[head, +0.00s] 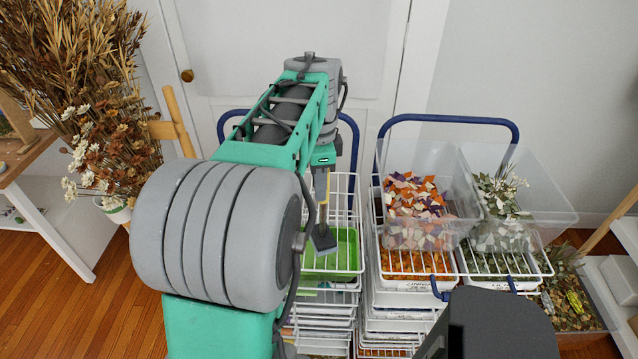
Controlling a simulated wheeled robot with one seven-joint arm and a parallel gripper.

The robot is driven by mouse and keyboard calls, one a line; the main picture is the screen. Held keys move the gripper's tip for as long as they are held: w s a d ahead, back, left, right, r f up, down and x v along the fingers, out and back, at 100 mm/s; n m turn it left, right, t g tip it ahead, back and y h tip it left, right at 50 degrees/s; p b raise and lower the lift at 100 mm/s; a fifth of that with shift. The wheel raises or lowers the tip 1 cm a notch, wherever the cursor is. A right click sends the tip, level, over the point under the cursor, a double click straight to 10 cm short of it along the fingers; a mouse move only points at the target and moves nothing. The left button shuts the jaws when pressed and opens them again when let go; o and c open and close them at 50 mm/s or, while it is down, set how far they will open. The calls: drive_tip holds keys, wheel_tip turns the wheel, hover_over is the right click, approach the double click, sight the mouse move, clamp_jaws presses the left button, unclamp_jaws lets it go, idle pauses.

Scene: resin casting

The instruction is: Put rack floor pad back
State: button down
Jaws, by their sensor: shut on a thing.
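My gripper (323,238) points down into the top basket of the left wire rack (347,200). Its dark fingertip is against a bright green pad (345,250), and the jaws are shut on it. The pad is at the floor of that basket, inside the white wires. My arm and the front wires cover part of it. I cannot tell whether the pad lies fully flat.
A second wire rack (410,275) stands to the right, with clear bins (545,190) of coloured chips and pale leaves on top. Dried flowers (95,120) and a white-legged table (50,225) stand left. A door (285,40) is behind. Wood floor (60,310) is clear at lower left.

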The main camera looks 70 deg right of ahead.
drive_tip(key=shift+f, duration=0.2)
drive_tip(key=c, duration=1.1)
unclamp_jaws()
drive_tip(key=shift+c, duration=0.2)
wheel_tip(320, 180, up, 13)
drive_tip(key=p, duration=0.3)
drive_tip(key=shift+f, duration=0.2)
drive_tip(key=w+a+f+n+h, duration=0.1)
drive_tip(key=w+a+f+n, duration=0.1)
drive_tip(key=w+a+n, duration=0.65)
drive_tip(key=w+a+f+n, duration=0.3)
drive_tip(key=w+a+n, duration=0.2)
drive_tip(key=w, duration=0.7)
drive_tip(key=w+a+f+n+t, duration=0.1)
drive_tip(key=a+f+n, duration=0.1)
drive_tip(key=a+n, duration=0.4)
drive_tip(key=w+a+f+n+t, duration=0.1)
drive_tip(key=a+n, duration=0.5)
drive_tip(key=a, duration=0.6)
drive_tip(key=w+a+f+n+t+y, duration=0.1)
drive_tip(key=w+a+f+n, duration=0.1)
drive_tip(key=a+f+n, duration=0.3)
drive_tip(key=a+n, duration=0.1)
drive_tip(key=a, duration=0.3)
drive_tip(key=shift+w+a+f+t, duration=0.15)
drive_tip(key=shift+w+a+t, duration=0.25)
